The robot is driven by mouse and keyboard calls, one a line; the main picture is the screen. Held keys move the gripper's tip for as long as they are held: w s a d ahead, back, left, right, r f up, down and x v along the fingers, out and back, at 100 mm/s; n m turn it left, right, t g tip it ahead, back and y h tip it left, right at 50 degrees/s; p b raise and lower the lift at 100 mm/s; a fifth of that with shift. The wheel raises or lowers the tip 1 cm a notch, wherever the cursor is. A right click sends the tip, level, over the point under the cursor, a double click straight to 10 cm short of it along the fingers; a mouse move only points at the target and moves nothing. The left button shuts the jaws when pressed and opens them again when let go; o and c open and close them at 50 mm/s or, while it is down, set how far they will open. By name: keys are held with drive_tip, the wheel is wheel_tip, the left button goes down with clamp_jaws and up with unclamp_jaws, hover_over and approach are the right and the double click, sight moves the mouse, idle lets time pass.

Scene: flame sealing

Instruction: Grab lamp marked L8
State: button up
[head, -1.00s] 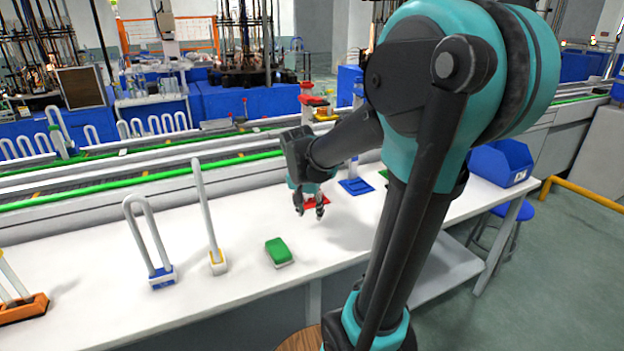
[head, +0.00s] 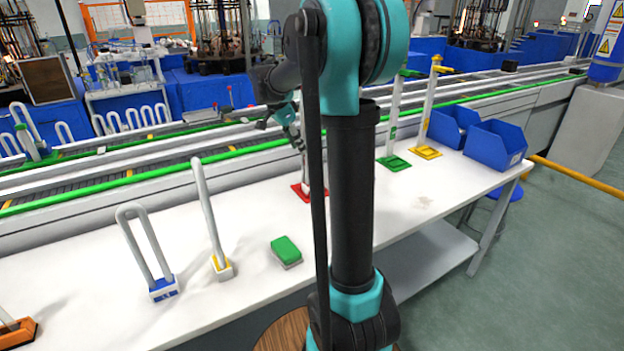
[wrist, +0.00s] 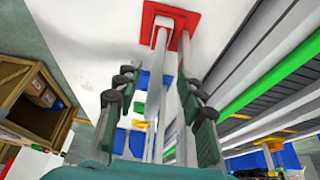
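A U-shaped white lamp on a blue base (head: 163,289) and a single straight lamp on a yellow-and-white base (head: 222,267) stand upright on the table. Another lamp's orange base (head: 20,333) is cut off at the left edge. No L8 mark is readable. My gripper (head: 283,122) is raised near the red stand (head: 298,193), partly hidden by my arm. In the wrist view my gripper (wrist: 155,100) is open. The red base (wrist: 178,22) and pale uprights show beyond and between its fingers; I cannot tell whether they touch.
A green-and-white block (head: 286,251) lies on the white table (head: 100,270). Green (head: 394,162) and yellow (head: 425,151) stands and blue bins (head: 497,144) are at the right. A conveyor (head: 120,178) runs behind. The table's front right is clear.

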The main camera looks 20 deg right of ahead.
sight(310, 137)
drive_tip(key=d, duration=0.3)
drive_tip(key=w+d, duration=0.1)
drive_tip(key=d, duration=0.1)
drive_tip(key=shift+d, duration=0.35)
drive_tip(key=shift+f, duration=0.6)
drive_tip(key=shift+c, duration=0.3)
clamp_jaws()
